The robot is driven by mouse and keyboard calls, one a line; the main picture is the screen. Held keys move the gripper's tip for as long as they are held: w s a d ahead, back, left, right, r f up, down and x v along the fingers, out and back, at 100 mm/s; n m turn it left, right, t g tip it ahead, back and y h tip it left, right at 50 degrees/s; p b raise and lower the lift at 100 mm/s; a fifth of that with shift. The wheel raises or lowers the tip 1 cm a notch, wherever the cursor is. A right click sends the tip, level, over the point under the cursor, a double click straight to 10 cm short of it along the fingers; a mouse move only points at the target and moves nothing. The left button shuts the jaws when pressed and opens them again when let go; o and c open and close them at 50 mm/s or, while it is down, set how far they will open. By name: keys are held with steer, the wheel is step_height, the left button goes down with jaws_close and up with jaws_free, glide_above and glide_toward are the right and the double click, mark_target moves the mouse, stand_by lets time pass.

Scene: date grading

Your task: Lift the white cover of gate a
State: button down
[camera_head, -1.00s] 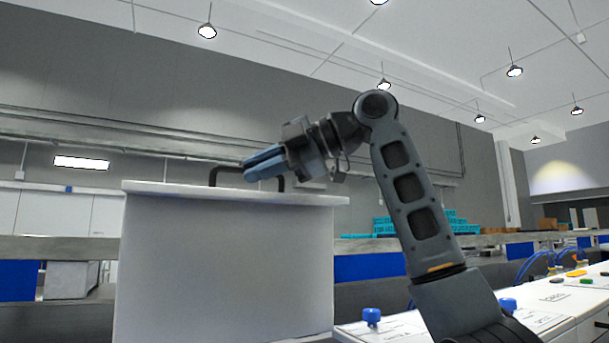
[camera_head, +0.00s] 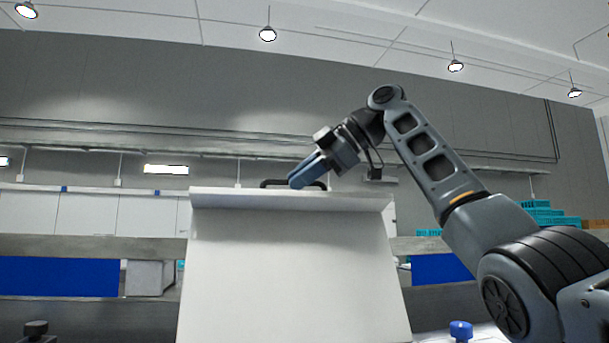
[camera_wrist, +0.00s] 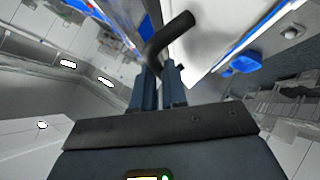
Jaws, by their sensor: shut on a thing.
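The white cover (camera_head: 290,265) stands in the middle of the head view as a large white panel with a lipped top edge. Its black bar handle (camera_head: 277,183) runs along the top. My gripper (camera_head: 297,183) is shut on the handle near its right part. In the wrist view the black handle (camera_wrist: 170,35) passes between my two blue-grey fingers (camera_wrist: 158,85), and white cover surface (camera_wrist: 205,30) shows beyond it. The cover is tilted, with its top edge at about fingertip height. Its lower edge is out of view.
A blue knob (camera_head: 461,330) sits at the lower right, and a dark knob (camera_head: 36,330) at the lower left. Behind are a grey rail, blue panels (camera_head: 60,277) and teal crates (camera_head: 540,215). The air above the cover is clear.

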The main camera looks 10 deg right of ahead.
steer(key=shift+r, duration=0.1)
steer(key=c, duration=1.2)
jaws_free()
steer(key=shift+o, duration=0.2)
steer(key=shift+d, duration=0.1)
steer(key=b+v, duration=0.1)
steer(key=v, duration=0.6)
steer(key=shift+s+d+r, duration=0.15)
steer(key=shift+s+r, duration=0.05)
steer(key=shift+s, duration=0.05)
